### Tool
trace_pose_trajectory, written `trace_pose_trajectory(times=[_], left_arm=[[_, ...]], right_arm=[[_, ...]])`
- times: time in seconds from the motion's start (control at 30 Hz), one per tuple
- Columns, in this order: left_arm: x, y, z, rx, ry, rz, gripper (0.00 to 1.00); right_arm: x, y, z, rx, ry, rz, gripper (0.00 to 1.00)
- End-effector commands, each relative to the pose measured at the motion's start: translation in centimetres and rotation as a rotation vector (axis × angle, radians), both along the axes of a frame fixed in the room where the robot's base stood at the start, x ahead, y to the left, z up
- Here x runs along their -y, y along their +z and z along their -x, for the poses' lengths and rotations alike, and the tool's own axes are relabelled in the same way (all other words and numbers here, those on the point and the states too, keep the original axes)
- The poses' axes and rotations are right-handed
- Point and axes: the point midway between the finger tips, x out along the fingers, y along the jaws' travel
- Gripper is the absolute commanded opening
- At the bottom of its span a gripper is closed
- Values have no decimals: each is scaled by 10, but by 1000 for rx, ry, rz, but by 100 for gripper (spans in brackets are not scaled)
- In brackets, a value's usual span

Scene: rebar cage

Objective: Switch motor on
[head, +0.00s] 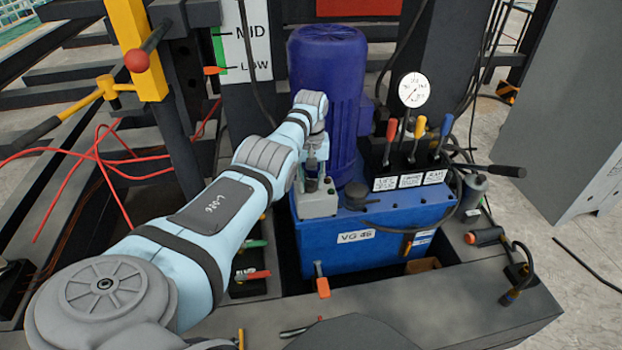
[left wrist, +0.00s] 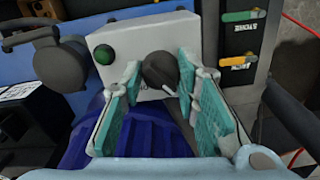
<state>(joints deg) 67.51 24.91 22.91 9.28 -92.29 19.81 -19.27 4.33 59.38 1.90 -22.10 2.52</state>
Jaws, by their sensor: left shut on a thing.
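The blue motor (head: 328,75) stands upright on the blue power unit (head: 385,235), and its ribbed housing (left wrist: 140,135) fills the lower part of the left wrist view. A light grey switch box (head: 318,207) sits at its foot; in the left wrist view the box (left wrist: 125,35) carries a green round light or button (left wrist: 104,54) and a dark rotary knob (left wrist: 160,70). My left gripper (head: 314,172) is at the box, its teal-padded fingers (left wrist: 160,66) on either side of the knob, shut on it. The knob's label is mostly hidden. My right gripper is not in view.
Red, yellow and blue levers (head: 418,135) and a pressure gauge (head: 414,90) stand right of the motor. An orange-handled valve (head: 322,284) is at the front. Red cables (head: 85,160) and a yellow post (head: 135,45) are at left.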

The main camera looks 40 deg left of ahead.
Motion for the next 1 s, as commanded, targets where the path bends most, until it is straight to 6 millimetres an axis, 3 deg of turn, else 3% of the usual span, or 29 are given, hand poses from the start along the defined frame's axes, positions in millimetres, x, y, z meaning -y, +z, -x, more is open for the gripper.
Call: trace_pose_trajectory(times=[0.47,1.0], left_arm=[[0,1,0,-1,-425,1,1],[0,0,0,0,-938,-1,1]], right_arm=[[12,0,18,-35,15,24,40],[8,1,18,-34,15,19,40]])
